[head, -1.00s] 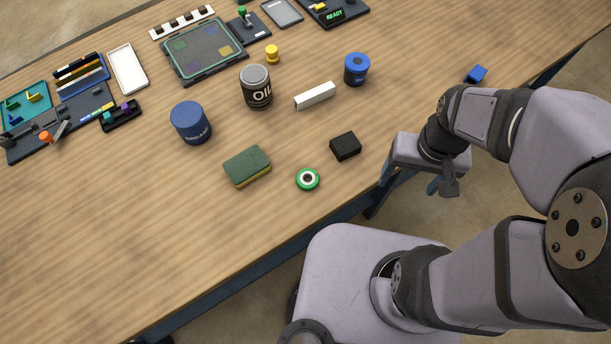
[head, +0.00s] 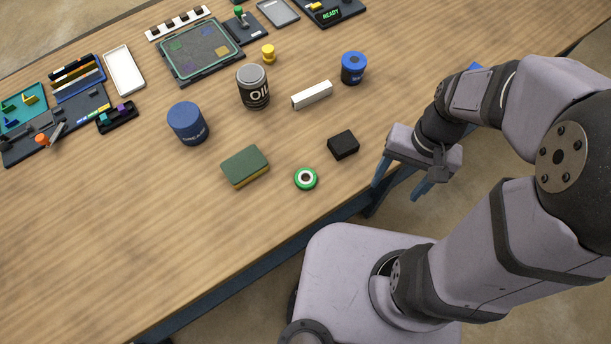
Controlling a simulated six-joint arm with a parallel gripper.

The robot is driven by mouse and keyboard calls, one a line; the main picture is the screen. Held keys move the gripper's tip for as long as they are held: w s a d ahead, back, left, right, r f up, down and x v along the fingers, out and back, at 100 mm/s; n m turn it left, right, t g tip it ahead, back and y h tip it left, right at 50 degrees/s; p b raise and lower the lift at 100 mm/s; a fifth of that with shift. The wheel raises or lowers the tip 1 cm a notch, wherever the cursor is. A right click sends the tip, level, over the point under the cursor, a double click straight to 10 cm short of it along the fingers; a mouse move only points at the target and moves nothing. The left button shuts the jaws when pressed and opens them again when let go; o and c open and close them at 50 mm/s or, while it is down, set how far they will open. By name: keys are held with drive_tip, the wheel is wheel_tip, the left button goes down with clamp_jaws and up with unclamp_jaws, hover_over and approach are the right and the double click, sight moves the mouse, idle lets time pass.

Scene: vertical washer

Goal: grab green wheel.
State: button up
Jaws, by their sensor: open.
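The green wheel (head: 306,179) is a small green ring with a white inner ring and dark centre. It lies flat on the wooden table near the front edge, between the sponge and the black block. My gripper (head: 398,190) is to the right of the wheel, at the table's front edge. Its two blue fingers are spread apart with nothing between them. It is clear of the wheel, and nothing hides the wheel.
A black block (head: 343,145) sits between the wheel and my gripper. A green and yellow sponge (head: 246,167) lies left of the wheel. A white block (head: 312,95), an oil can (head: 253,87) and blue cans (head: 187,123) stand farther back. The front left of the table is clear.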

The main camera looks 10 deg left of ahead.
drive_tip(key=a+m+g+y, duration=0.1)
drive_tip(key=a, duration=0.1)
drive_tip(key=a+f+m+g+y, duration=0.1)
drive_tip(key=m, duration=0.1)
drive_tip(key=a+m+g+y+b, duration=0.1)
drive_tip(key=a, duration=0.1)
drive_tip(key=shift+s+a+f+y, duration=0.1)
drive_tip(key=shift+a+f+y, duration=0.2)
drive_tip(key=shift+f, duration=0.1)
drive_tip(key=m+g+y, duration=0.2)
drive_tip(key=m+y, duration=0.3)
drive_tip(key=y, duration=0.1)
approach(312, 175)
drive_tip(key=shift+s+a+f+b, duration=0.15)
drive_tip(key=shift+s+a+f, duration=0.15)
drive_tip(key=shift+s, duration=0.15)
drive_tip(key=shift+s+a+f+b, duration=0.15)
drive_tip(key=shift+s+a+f, duration=0.15)
drive_tip(key=shift+s, duration=0.15)
drive_tip(key=shift+w+a+r+m+y, duration=0.1)
drive_tip(key=shift+w+a+m+y, duration=0.25)
drive_tip(key=shift+w+m+y, duration=0.2)
drive_tip(key=shift+s+p+x, duration=0.2)
drive_tip(key=shift+p+x, duration=0.35)
drive_tip(key=shift+x, duration=1.05)
drive_tip(key=shift+p+x, duration=0.6)
drive_tip(key=shift+x, duration=1.45)
drive_tip(key=shift+s+d, duration=0.1)
drive_tip(key=shift+s, duration=0.05)
drive_tip(key=shift+c, duration=0.5)
